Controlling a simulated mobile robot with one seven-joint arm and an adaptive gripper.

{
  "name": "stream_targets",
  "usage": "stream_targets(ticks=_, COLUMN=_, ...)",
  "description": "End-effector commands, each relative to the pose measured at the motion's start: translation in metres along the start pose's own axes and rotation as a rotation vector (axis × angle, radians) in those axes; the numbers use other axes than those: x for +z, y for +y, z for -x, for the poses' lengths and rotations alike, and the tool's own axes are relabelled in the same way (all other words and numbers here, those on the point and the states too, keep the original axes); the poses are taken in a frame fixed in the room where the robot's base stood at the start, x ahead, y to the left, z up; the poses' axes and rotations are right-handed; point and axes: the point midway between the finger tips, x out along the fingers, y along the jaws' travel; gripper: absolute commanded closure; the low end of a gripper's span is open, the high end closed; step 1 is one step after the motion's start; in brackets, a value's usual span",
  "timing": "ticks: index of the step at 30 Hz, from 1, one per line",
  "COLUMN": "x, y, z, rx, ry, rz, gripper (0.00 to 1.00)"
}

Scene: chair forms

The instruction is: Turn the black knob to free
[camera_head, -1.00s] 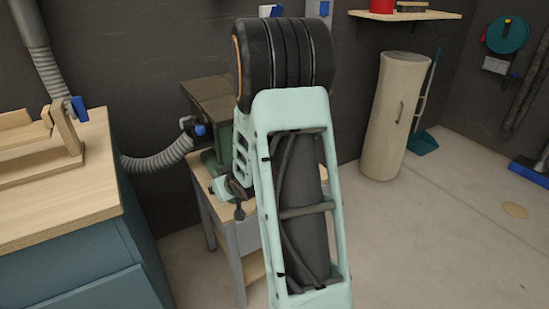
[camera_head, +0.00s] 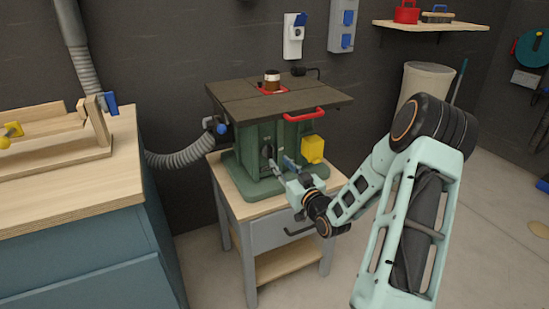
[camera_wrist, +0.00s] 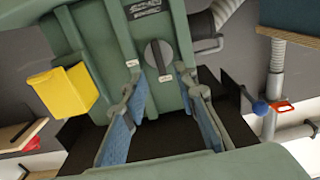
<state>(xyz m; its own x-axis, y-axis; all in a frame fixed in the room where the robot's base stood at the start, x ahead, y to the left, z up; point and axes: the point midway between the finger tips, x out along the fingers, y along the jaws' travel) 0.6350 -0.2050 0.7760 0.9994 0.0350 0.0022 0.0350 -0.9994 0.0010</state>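The machine (camera_head: 255,165) stands on a small table in the head view; the knob (camera_head: 267,151) is a small dark spot there, close to my fingers. My gripper (camera_wrist: 159,72) is open, its blue-padded fingers on either side of the knob in the picture. I cannot tell whether they touch it. It also shows in the head view (camera_head: 281,166).
A yellow box (camera_head: 312,149) and a red handle (camera_head: 304,114) stick out from the machine near my arm. A grey hose (camera_head: 175,158) joins its left side. A workbench (camera_head: 60,205) stands at left. Open floor lies at right.

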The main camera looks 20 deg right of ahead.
Motion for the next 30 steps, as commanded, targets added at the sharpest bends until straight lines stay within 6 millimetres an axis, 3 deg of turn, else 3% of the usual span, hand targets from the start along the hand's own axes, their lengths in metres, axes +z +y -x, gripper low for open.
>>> stream_targets(ticks=3, x=0.002, y=-0.001, z=-0.024, rx=-0.001, ry=0.001, rz=0.000, gripper=0.73)
stream_targets(ticks=9, x=0.001, y=0.000, z=-0.052, rx=0.000, ry=0.000, rz=-0.001, gripper=0.73)
stream_targets(ticks=22, x=0.000, y=0.000, z=-0.062, rx=0.000, ry=-0.002, rz=-0.001, gripper=0.73)
stream_targets(ticks=30, x=0.000, y=0.000, z=-0.061, rx=0.000, ry=-0.002, rz=-0.001, gripper=1.00)
